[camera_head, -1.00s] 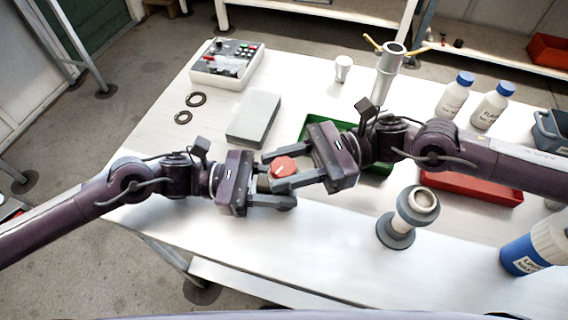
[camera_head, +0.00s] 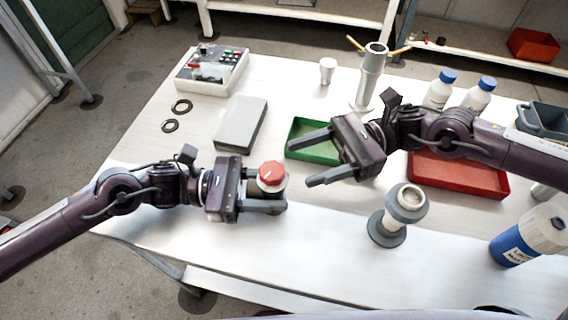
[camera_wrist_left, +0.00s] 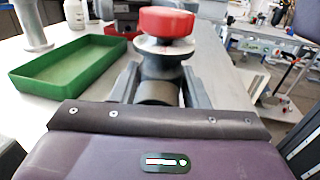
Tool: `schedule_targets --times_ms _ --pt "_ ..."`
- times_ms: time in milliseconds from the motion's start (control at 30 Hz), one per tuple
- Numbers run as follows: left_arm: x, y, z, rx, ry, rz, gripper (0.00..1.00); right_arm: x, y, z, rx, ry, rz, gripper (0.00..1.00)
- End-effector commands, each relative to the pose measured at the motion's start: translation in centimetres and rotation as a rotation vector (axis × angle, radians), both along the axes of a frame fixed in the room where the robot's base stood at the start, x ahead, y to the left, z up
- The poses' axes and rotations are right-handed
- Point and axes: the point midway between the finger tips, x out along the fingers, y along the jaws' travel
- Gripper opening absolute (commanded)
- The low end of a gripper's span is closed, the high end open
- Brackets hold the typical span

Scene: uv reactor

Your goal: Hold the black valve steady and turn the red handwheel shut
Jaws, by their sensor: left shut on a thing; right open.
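The red handwheel (camera_head: 271,173) sits on top of the valve in the head view, low in the middle of the table. It also shows in the left wrist view (camera_wrist_left: 166,21). The valve body (camera_wrist_left: 160,68) under it looks dark grey with a pale collar, and its lower part is partly hidden by my fingers. My left gripper (camera_head: 268,193) is shut on the valve body, one finger on each side, below the handwheel. My right gripper (camera_head: 322,160) is open and empty, to the right of the handwheel and apart from it, over the front of the green tray.
A grey flanged fitting (camera_head: 387,229) stands front right. A grey box (camera_head: 241,124) lies behind the valve. A blue-and-white bottle (camera_head: 518,246) is at the right.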

Motion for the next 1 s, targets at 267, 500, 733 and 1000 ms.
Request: schedule_targets --times_ms 267,500,733,1000 --pt "0.0 0.0 0.0 0.000 0.000 0.000 0.10 1.3 -4.2 0.0 -0.001 0.000 -0.002 0.58" --pt "0.0 0.0 0.0 0.000 0.000 0.000 0.10 1.5 -4.8 0.0 0.000 0.001 0.000 0.58" --pt "0.0 0.0 0.0 0.000 0.000 0.000 0.10 1.5 -4.8 0.0 0.000 0.001 0.000 0.59" --pt "0.0 0.0 0.0 0.000 0.000 0.000 0.10 2.0 -3.9 0.0 0.020 0.002 0.064 0.59"
